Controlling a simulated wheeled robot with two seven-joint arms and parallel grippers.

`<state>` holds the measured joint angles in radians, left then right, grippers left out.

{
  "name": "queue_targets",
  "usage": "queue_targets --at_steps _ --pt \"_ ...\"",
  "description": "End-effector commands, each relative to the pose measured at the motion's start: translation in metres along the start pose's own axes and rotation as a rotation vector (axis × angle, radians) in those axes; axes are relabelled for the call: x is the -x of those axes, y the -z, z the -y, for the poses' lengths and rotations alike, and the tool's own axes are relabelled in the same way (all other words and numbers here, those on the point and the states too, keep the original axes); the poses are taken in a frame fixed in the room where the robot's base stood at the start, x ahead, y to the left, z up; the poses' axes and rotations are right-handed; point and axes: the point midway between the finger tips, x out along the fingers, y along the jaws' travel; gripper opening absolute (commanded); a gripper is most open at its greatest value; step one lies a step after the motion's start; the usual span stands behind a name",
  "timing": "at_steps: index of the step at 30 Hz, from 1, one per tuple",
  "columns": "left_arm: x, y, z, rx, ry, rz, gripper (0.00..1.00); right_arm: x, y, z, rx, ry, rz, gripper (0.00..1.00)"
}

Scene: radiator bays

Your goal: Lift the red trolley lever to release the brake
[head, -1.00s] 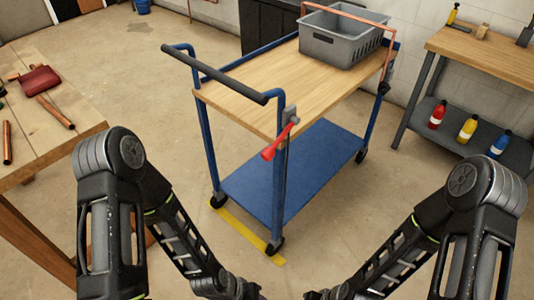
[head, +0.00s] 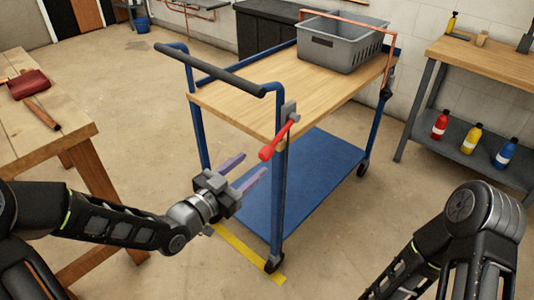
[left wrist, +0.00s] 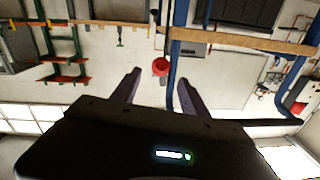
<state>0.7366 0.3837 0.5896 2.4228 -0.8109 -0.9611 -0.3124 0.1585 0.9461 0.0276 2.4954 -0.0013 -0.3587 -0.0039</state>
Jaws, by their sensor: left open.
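The red trolley lever (head: 275,143) is mounted on the near corner post of the blue-framed trolley (head: 230,102). It slants down, with its thick red end towards me. My left gripper (head: 250,170) is open and empty, a little below and left of the lever's red end, fingers pointing towards the trolley. In the left wrist view the lever's round red end (left wrist: 161,66) shows just beyond and between the open fingers (left wrist: 160,84), apart from them. My right arm shows at the lower right of the head view, but its gripper is out of view.
A grey crate (head: 342,45) with a copper pipe frame stands on the trolley top. A wooden bench (head: 85,134) is at the left. A shelf bench (head: 487,65) with red, yellow and blue bottles is at the right. The floor left of the trolley is clear.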

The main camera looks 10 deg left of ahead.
Motion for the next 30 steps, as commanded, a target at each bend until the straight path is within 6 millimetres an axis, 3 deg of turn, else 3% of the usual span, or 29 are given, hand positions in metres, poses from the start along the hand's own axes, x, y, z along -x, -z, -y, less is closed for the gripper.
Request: queue_targets --at_steps 5,18,28,30 --pt "-0.012 0.0 0.0 0.002 -0.001 -0.002 0.52 -0.001 0.0 0.0 0.0 0.0 0.0 0.45" --pt "-0.072 -0.001 -0.001 0.004 -0.001 0.001 0.52 -0.002 0.0 -0.001 0.0 0.0 0.0 0.45" --pt "-0.078 -0.001 0.0 0.003 0.001 0.003 0.52 -0.002 0.0 -0.001 0.0 0.0 0.0 0.45" --pt "-0.077 -0.001 0.0 0.003 0.001 0.003 0.48 -0.002 0.0 -0.001 0.0 0.0 0.0 0.45"
